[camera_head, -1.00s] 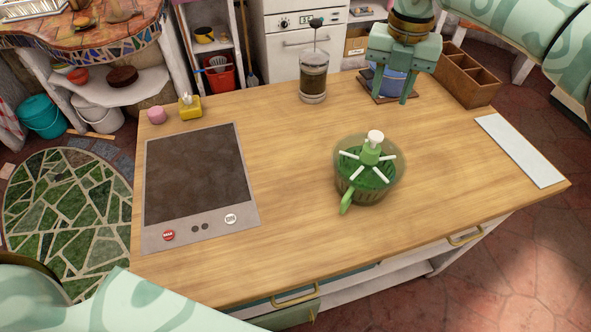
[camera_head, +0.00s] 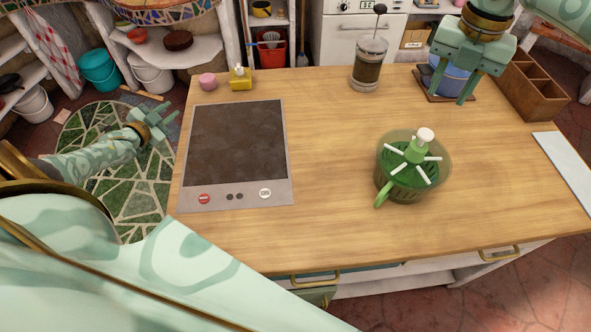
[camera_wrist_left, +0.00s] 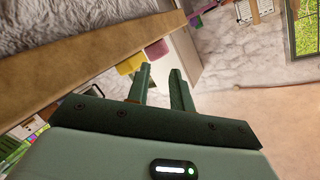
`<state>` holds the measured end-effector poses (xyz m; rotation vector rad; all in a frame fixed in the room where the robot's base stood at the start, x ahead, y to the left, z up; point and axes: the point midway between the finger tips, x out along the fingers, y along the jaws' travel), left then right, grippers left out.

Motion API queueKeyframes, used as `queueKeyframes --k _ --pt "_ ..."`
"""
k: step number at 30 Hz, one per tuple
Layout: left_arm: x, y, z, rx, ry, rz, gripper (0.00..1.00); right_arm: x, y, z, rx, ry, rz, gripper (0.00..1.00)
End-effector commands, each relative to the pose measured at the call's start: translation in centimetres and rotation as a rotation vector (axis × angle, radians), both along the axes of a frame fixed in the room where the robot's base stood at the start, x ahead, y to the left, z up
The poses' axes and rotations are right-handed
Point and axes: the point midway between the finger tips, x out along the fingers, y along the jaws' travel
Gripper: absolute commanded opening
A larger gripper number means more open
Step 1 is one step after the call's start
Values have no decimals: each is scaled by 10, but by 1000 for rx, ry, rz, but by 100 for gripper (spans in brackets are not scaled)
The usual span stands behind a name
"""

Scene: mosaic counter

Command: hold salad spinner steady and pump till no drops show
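The salad spinner (camera_head: 385,160) stands upright on the wooden counter, right of the middle in the head view. It has a see-through green bowl, a green basket, white spokes, a green handle and a white pump knob (camera_head: 426,135). Drops are too small to tell. My left gripper (camera_head: 168,111) is open and empty, left of the counter and well away from the spinner. In the left wrist view its two fingers (camera_wrist_left: 160,78) stand apart. My right gripper (camera_head: 452,96) is open, fingers down, behind and right of the spinner, not touching it.
A dark cooktop (camera_head: 235,143) lies left of the spinner. A press-like jar (camera_head: 368,68), a blue container (camera_head: 453,80) on a board, a wooden divided box (camera_head: 535,88), a yellow dispenser (camera_head: 241,82) and a pink pot (camera_head: 208,81) stand along the back. Counter around the spinner is clear.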

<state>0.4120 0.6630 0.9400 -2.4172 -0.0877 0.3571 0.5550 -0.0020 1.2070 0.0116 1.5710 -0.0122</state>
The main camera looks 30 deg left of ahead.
Motion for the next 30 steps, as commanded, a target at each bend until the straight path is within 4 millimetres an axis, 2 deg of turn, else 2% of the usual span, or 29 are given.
queueKeyframes --k 1,5,6,8,9,14,15,17,18,21,24,25,27,30 --pt "19 1 32 24 -67 -36 22 0 0 0 0 0 0 36" --pt "61 -16 114 115 -236 -175 22 0 0 0 0 0 0 36" --pt "72 -30 136 165 -281 -240 22 0 0 0 0 0 0 36" --pt "86 -68 153 273 -321 -372 22 0 0 0 0 0 0 36" --pt "90 -98 151 355 -326 -464 22 0 0 0 0 0 0 36" --pt "88 -211 121 705 -352 -797 22 0 0 0 0 0 0 36" --pt "84 -238 114 799 -375 -876 22 0 0 0 0 0 0 36" --pt "75 -280 104 955 -426 -995 22 0 0 0 0 0 0 36" --pt "68 -307 98 1063 -471 -1071 22 0 0 0 0 0 0 36" --pt "45 -373 87 1362 -628 -1239 22 0 0 0 0 0 0 36" --pt "21 -429 80 1679 -830 -1346 22 0 0 0 0 0 0 36" --pt "15 -442 79 1768 -891 -1364 22 0 0 0 0 0 0 36" --pt "3 -468 79 1955 -1021 -1379 22 0 0 0 0 0 0 36" --pt "-9 -492 80 2154 -1166 -1366 22 0 0 0 0 0 0 36"
